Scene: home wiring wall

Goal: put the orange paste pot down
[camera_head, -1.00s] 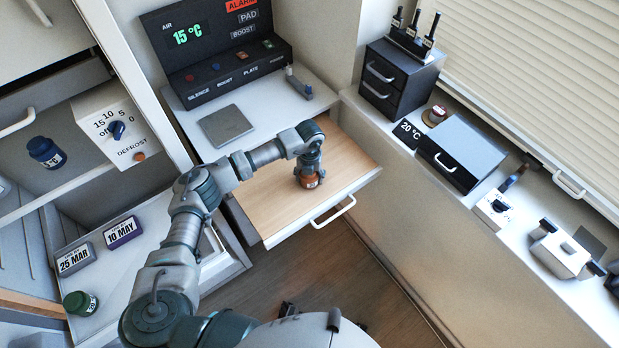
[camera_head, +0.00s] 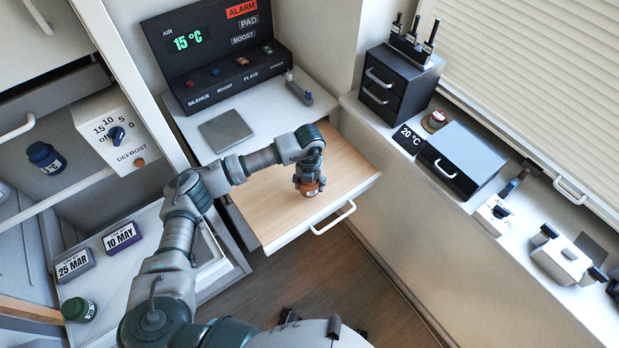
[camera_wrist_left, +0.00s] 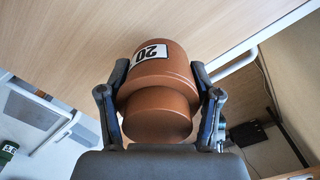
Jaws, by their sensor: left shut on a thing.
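The orange paste pot (camera_head: 309,188) is at the wooden pull-out board (camera_head: 262,195) under the desk. In the left wrist view the pot (camera_wrist_left: 158,75) shows its white label with "20" and its narrower end toward the camera. My left gripper (camera_head: 309,178) is shut on the pot, with one finger on each side, also in the left wrist view (camera_wrist_left: 160,100). The pot is at or just above the board; I cannot tell whether it touches. My right gripper does not show.
The board around the pot is bare, with a white handle (camera_head: 333,217) at its front edge. A grey plate (camera_head: 226,131) and the black alarm panel (camera_head: 225,75) are on the desk behind. A blue pot (camera_head: 46,157) and a green pot (camera_head: 78,309) stand at the left.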

